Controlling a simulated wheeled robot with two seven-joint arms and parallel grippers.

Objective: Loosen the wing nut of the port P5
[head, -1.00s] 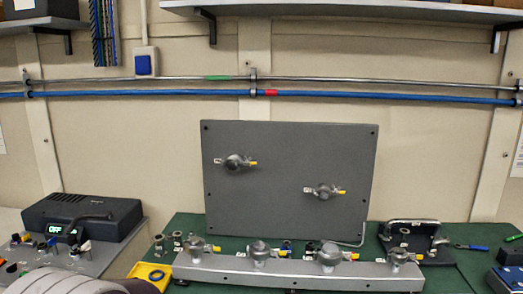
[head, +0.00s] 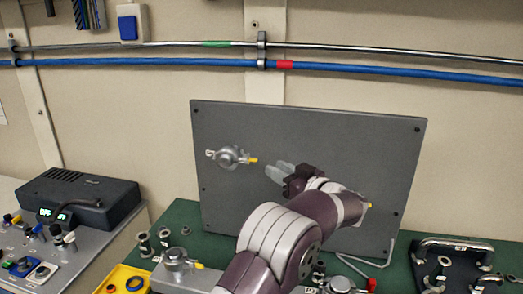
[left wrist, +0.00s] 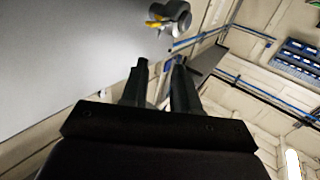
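The grey upright panel (head: 300,125) carries a round metal port (head: 232,157) at its upper left, with a yellow-tipped wing nut (head: 252,160) on its right. A second panel port at the lower right is mostly hidden behind my arm; its yellow tip (head: 369,205) shows. I cannot read the labels, so I cannot tell which port is P5. My left gripper (head: 278,172) is open and empty, in front of the panel, just right of the upper-left port and apart from it. In the left wrist view, a port with a yellow part (left wrist: 172,18) lies beyond the two spread fingertips (left wrist: 158,65).
A metal manifold (head: 185,280) with more ports stands in front of the panel, partly behind my arm. A black controller box (head: 80,195) and a yellow tray (head: 120,277) are at the left. A black handled plate (head: 445,262) is at the right. Pipes (head: 400,70) cross the wall.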

